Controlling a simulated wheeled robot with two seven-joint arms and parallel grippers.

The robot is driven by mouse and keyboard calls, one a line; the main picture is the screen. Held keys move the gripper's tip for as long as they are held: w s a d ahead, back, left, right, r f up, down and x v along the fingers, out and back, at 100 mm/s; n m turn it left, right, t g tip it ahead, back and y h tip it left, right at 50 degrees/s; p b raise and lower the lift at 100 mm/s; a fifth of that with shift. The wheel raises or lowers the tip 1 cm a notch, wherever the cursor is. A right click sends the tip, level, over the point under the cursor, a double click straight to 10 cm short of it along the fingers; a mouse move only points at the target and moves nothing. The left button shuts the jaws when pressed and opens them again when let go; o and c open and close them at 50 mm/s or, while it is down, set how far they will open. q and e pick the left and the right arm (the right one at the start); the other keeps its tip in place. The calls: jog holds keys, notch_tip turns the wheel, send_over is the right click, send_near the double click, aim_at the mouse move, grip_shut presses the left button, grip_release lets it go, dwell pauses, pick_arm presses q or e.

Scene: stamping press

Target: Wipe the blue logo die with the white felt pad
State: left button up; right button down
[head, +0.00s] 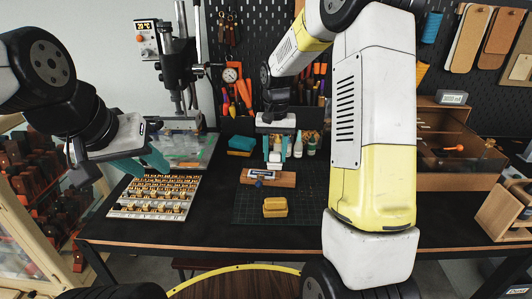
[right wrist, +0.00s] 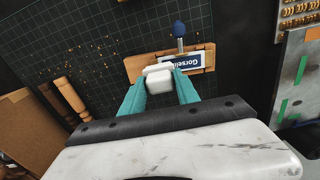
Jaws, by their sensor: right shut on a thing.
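My right gripper (head: 277,161) is shut on the white felt pad (right wrist: 158,78), a small white block between its teal fingertips. It is above the labelled wooden rest (head: 286,180), and the pad overlaps the near edge of the rest in the right wrist view. The blue die (right wrist: 179,29) has a rounded blue end and a short metal shaft. It lies at the wooden rest, apart from the pad, and shows as a small blue spot in the head view (head: 258,184). Its logo face cannot be made out. My left gripper (head: 146,163) is open and empty at the left.
A tray of brass type (head: 118,212) lies below my left gripper. A yellow block (head: 275,207) sits on the dark cutting mat (head: 306,207). A press (head: 180,75) is at the back left.

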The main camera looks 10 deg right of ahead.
jog(key=shift+r, duration=2.7)
